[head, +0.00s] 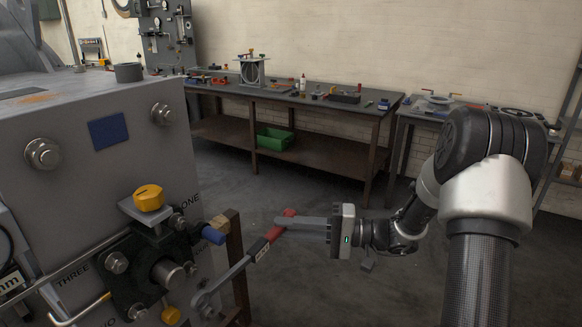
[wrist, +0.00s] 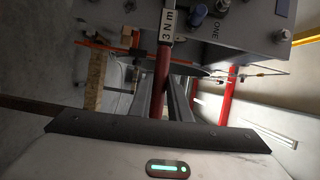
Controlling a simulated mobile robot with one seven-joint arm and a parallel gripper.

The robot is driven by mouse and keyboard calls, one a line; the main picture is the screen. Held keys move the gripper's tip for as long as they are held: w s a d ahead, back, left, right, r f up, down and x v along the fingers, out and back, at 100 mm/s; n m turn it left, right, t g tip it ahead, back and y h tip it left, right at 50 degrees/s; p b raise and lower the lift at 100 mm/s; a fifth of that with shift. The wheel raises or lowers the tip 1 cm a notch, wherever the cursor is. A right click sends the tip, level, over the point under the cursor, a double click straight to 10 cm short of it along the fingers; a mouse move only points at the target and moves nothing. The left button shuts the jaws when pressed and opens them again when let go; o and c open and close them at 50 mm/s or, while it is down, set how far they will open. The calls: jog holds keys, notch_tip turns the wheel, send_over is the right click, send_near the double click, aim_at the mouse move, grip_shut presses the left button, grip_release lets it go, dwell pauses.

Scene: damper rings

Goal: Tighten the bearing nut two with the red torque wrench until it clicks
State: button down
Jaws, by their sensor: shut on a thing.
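The red torque wrench (head: 275,232) is in my gripper (head: 287,222), whose fingers are shut on its red handle. In the wrist view the handle (wrist: 161,65) runs up between the fingers (wrist: 160,98) to a "3 N m" label. The grey shaft slants down left to a round head (head: 206,303), in front of the lower right of the dark bearing flange (head: 143,262). A nut (head: 138,312) sits low on the flange beside a partly cut-off label ending "WO". The wrench head appears apart from it, to its right. Contact with anything is unclear.
The flange is on a grey machine block (head: 75,150), with nuts near "ONE" (head: 180,224) and "THREE" (head: 117,262). A yellow knob (head: 148,197), a blue-ended piece (head: 213,235) and a brown post (head: 236,262) stand close by.

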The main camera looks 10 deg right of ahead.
jog(key=s+a+f+m+y+p, duration=0.25)
jog(key=s+a+f+m, duration=0.2)
jog(key=s+f, duration=0.35)
jog(key=shift+t+h, duration=0.4)
jog(key=shift+h, duration=0.05)
jog(key=shift+w+a+f, duration=0.1)
jog(key=shift+w+a, duration=0.4)
jog(key=shift+a, duration=0.3)
jog(key=shift+w+a+r, duration=0.1)
jog(key=shift+w+a, duration=0.4)
jog(key=shift+a, duration=0.25)
jog(key=shift+w+a+f, duration=0.1)
jog(key=shift+w+a, duration=0.4)
jog(key=shift+a, duration=0.3)
jog(key=shift+w+a+b, duration=0.35)
jog(key=shift+w+a, duration=0.15)
jog(key=shift+a, duration=0.1)
jog(key=shift+w+a, duration=0.2)
jog(key=shift+a, duration=0.05)
jog(key=c, duration=1.6)
grip_release()
jog(key=shift+o, duration=0.2)
